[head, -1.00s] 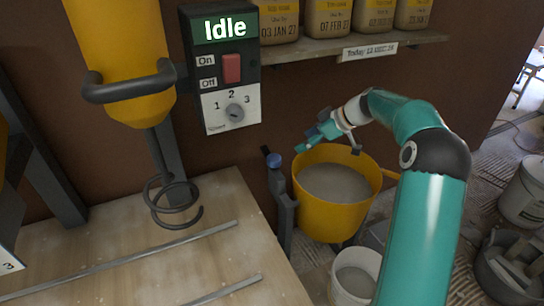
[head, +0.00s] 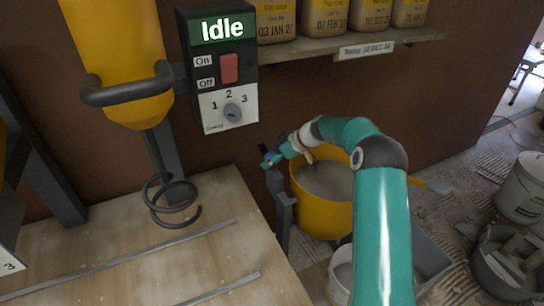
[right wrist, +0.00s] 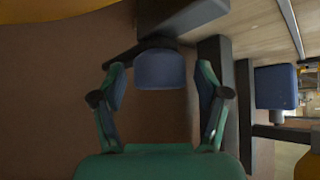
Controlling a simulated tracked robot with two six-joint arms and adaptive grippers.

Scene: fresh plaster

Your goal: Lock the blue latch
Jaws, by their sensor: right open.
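The blue latch knob (right wrist: 160,70) sits on a dark lever and lies between the two fingertips of my right gripper (right wrist: 161,80) in the right wrist view. The fingers stand apart on either side of it, and no clear contact shows. In the head view my right gripper (head: 272,160) is at the top of the grey latch post (head: 284,205), beside the yellow bucket (head: 318,212), and mostly hides the knob. My left gripper is not in view.
A second blue block (right wrist: 275,86) shows at the right in the wrist view. The control box (head: 222,70) reads Idle above. A wooden board (head: 130,245) lies left of the post. A white bucket (head: 342,277) stands below the yellow one.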

